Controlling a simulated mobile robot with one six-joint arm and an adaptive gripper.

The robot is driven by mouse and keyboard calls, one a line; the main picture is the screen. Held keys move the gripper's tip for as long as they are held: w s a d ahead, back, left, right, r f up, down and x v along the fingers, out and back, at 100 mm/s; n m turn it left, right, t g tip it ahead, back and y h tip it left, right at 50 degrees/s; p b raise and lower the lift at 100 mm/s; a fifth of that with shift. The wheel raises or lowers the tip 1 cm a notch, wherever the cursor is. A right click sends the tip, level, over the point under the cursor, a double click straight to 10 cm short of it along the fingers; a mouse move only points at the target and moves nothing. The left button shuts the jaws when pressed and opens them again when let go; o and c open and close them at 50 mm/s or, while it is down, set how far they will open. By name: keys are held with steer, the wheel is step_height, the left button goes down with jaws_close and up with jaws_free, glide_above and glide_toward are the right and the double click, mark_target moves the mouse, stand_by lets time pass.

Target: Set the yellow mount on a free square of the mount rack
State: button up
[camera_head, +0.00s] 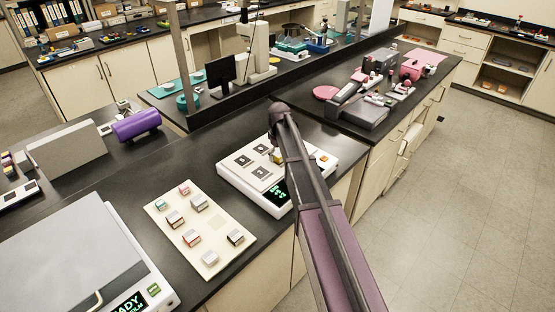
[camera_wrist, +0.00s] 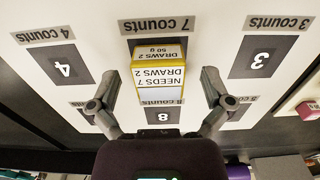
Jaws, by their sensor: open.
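The yellow mount (camera_wrist: 157,72) is a small block with a yellow-edged label reading "NEEDS 7, DRAWS 2". In the wrist view it sits on the white numbered plate (camera_wrist: 200,45), by the "7 counts" label. My gripper (camera_wrist: 159,78) is open, one finger on either side of the mount, with gaps to both. In the head view my gripper (camera_head: 277,157) is over the white instrument (camera_head: 235,185), partly hidden by my arm, and the mount is hard to make out. The beige board (camera_head: 160,225), which looks like the mount rack, holds several small blocks with coloured tops.
Numbered dark squares 4 (camera_wrist: 63,68) and 3 (camera_wrist: 262,57) look empty. A green display (camera_head: 281,193) is on the instrument's front. A large grey-lidded instrument (camera_head: 70,255) stands left of the board. A purple cylinder (camera_head: 136,125) lies behind it.

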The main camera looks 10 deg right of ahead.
mark_target(279, 154)
stand_by(0.4)
steer(key=c, duration=1.2)
steer(key=shift+r, duration=0.1)
steer(key=shift+c, duration=0.2)
step_height(279, 154, up, 3)
steer(key=p, duration=0.3)
steer(key=shift+r, duration=0.1)
steer(key=s+a, duration=0.1)
steer(key=s, duration=0.4)
steer(key=s+a+r+p, duration=0.1)
steer(key=s, duration=0.4)
steer(key=s+a+p, duration=0.1)
steer(key=s, duration=0.4)
steer(key=shift+s+r, duration=0.3)
steer(key=shift+s, duration=0.1)
steer(key=shift+d, duration=0.1)
